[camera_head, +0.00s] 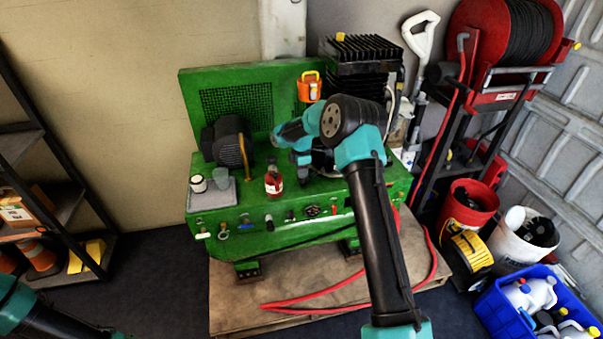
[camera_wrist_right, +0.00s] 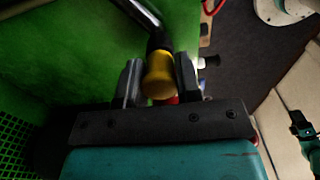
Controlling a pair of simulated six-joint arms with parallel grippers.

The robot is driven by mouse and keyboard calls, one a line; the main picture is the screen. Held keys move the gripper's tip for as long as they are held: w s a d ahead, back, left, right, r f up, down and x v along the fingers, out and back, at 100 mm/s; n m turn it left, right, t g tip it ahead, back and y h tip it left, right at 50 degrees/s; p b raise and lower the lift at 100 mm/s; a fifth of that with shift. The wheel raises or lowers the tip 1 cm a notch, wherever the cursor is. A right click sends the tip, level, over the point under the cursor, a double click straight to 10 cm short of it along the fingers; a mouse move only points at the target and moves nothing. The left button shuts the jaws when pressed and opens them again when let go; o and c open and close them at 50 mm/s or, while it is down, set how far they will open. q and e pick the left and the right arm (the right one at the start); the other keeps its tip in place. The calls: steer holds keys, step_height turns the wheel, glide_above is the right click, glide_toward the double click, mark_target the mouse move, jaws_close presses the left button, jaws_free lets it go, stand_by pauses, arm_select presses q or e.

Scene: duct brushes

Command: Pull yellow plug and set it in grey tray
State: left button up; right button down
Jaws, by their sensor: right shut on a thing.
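The yellow plug (camera_wrist_right: 158,76) shows in the right wrist view, between the two dark fingers of my right gripper (camera_wrist_right: 158,72). The gripper is shut on it. The plug's far end meets a dark collar on a bent metal pipe (camera_wrist_right: 143,14); I cannot tell whether it is still seated there. In the head view the plug is hidden behind my right wrist, over the green machine's top. The grey tray (camera_head: 222,200) lies on the left of the machine's top.
A white-lidded jar (camera_head: 198,184) and a clear cup (camera_head: 221,178) stand on the tray's rear part. An orange holder (camera_head: 309,87) hangs on the back panel.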

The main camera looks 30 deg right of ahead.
steer(key=shift+r, duration=2.65)
steer(key=shift+r, duration=0.1)
